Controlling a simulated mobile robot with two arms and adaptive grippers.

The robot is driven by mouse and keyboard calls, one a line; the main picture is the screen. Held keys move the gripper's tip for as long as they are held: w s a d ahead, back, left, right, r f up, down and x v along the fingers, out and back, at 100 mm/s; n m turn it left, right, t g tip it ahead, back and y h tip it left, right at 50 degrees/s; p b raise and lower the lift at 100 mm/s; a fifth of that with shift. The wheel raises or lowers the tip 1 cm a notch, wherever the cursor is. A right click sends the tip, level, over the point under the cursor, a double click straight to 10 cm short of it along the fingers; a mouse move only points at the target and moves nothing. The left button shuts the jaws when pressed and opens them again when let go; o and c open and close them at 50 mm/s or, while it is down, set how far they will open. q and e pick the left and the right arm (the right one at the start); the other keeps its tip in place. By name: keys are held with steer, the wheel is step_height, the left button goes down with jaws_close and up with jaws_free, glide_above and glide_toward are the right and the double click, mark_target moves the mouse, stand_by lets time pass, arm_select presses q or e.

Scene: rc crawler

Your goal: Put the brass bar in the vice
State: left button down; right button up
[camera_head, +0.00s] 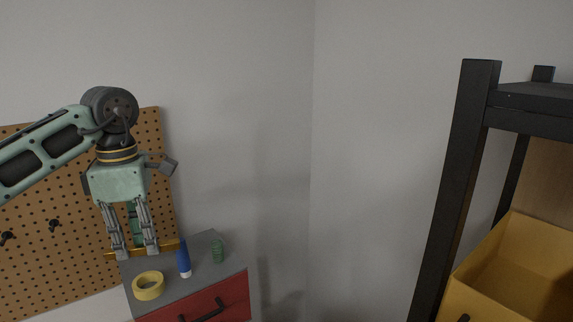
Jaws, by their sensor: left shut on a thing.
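My left gripper (137,253) points downward at the left of the head view. Its fingers are shut on the brass bar (169,246), a thin golden bar lying roughly level across the fingertips, with its ends sticking out on both sides. The bar is over or near the back left of a grey-topped cabinet (205,272); I cannot tell whether it touches anything. A green piece shows between the fingers, and I cannot tell what it is. I cannot make out the vice. My right gripper is not in view.
On the cabinet top are a yellow tape roll (148,286), a blue tube (184,260) and a small green ribbed object (218,250). A brown pegboard (60,260) is behind. A black shelf rack (462,180) with a yellow bin (485,290) stands at the right.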

arm_select(q)
steer(key=s+d+f+m, duration=0.4)
steer(key=s+f+m, duration=0.35)
steer(key=m, duration=0.35)
steer(key=s+d+f+m, duration=0.4)
steer(key=s+f+m, duration=0.35)
steer(key=m, duration=0.35)
step_height(320, 180, down, 13)
steer(key=b, duration=1.3)
steer(key=shift+w+d, duration=0.2)
steer(key=shift+w, duration=0.15)
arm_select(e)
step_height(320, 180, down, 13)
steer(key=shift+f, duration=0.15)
arm_select(q)
steer(key=shift+n, duration=0.3)
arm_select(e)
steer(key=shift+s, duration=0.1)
